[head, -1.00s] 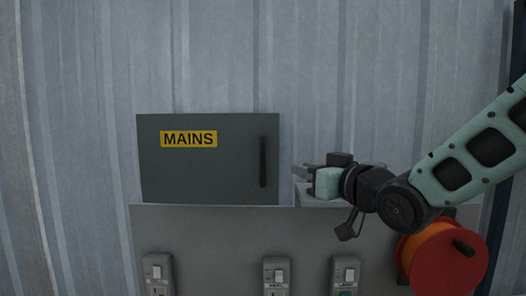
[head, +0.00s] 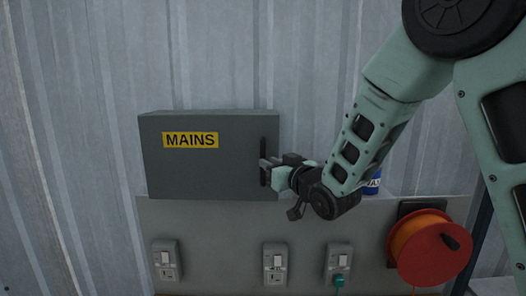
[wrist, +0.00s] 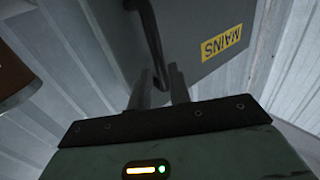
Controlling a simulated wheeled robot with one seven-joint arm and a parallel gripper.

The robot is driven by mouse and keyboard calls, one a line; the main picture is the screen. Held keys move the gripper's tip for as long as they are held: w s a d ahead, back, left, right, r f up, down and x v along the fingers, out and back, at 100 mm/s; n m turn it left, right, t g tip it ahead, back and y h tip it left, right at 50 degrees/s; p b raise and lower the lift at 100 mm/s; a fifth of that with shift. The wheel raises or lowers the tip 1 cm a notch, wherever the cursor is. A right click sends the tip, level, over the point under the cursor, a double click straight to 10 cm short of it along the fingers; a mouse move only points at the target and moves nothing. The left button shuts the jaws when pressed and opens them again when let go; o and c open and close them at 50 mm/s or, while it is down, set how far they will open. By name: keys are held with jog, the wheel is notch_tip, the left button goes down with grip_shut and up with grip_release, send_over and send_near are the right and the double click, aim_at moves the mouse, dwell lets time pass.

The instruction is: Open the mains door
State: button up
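The mains door (head: 200,170) is the grey front of a wall box with a yellow MAINS label, and it looks closed. Its black vertical bar handle (head: 263,148) is on the right side. My gripper (head: 265,163) is at the handle's lower part, coming from the right. In the wrist view, the handle (wrist: 150,30) runs down between the two fingers of my gripper (wrist: 160,75). The fingers stand apart with the bar between them, and I see no clear grip on it.
A grey panel (head: 215,225) below the box carries several switched sockets, one with a green plug (head: 339,281). An orange and red cable reel (head: 437,250) hangs at the right. A blue can (head: 373,184) is partly behind my arm. Corrugated metal wall (head: 75,120) is behind.

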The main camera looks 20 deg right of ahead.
aim_at(263, 180)
jog(key=shift+p+x, duration=0.9)
jog(key=shift+x, duration=1.25)
grip_shut()
